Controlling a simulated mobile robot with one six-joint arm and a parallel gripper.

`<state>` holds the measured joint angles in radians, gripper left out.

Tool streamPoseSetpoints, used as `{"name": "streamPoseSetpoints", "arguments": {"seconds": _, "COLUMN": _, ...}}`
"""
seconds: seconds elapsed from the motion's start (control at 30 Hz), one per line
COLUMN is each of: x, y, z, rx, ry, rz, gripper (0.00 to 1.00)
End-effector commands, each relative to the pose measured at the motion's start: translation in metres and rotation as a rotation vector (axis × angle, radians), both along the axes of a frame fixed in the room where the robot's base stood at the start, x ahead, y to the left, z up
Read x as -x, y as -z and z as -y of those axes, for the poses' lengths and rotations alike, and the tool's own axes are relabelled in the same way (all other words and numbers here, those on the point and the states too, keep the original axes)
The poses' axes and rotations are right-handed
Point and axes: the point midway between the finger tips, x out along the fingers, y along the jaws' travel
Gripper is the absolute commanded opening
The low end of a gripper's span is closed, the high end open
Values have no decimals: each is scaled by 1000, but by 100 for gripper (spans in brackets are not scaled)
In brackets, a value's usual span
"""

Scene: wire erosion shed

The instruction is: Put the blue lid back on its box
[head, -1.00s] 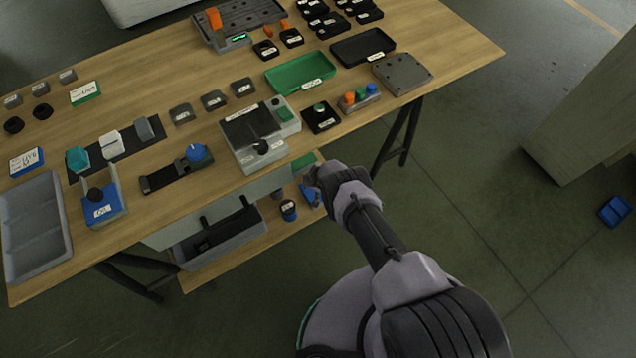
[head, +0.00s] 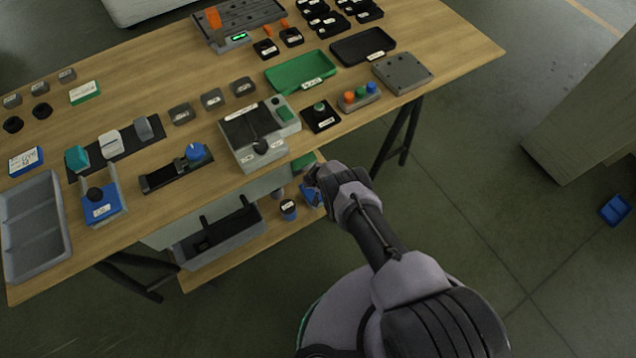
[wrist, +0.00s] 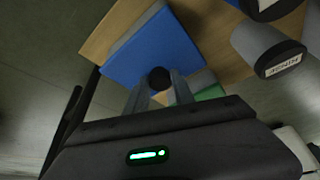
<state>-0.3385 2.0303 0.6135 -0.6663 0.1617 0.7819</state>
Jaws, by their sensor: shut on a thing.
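The blue lid (wrist: 152,50) is a flat square plate with a round black knob (wrist: 159,78) in the wrist view. My gripper (wrist: 160,86) is shut on the knob, one finger on each side. In the head view my gripper (head: 313,178) is over the lower shelf at the table's front, and the blue lid (head: 311,197) shows partly beneath it. A pale grey edge shows along the lid's upper left side in the wrist view. I cannot tell whether this is the box or whether the lid touches it.
The lower shelf (head: 232,262) holds a grey bin (head: 225,245), a dark labelled cup (head: 288,208) and a green item (head: 303,161) close to my gripper. A grey labelled cup (wrist: 268,48) stands right of the lid. The tabletop above is crowded.

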Motion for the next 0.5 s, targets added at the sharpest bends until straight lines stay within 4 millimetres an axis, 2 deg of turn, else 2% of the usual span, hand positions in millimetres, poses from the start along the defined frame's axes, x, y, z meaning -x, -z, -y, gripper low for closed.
{"name": "streamPoseSetpoints", "arguments": {"seconds": 0.33, "x": 0, "y": 0, "z": 0, "rx": 0, "ry": 0, "rz": 0, "gripper": 0}}
{"name": "streamPoseSetpoints", "arguments": {"seconds": 0.37, "x": 0, "y": 0, "z": 0, "rx": 0, "ry": 0, "rz": 0, "gripper": 34}}
{"name": "streamPoseSetpoints", "arguments": {"seconds": 0.47, "x": 0, "y": 0, "z": 0, "rx": 0, "ry": 0, "rz": 0, "gripper": 53}}
{"name": "streamPoseSetpoints", "arguments": {"seconds": 0.5, "x": 0, "y": 0, "z": 0, "rx": 0, "ry": 0, "rz": 0, "gripper": 55}}
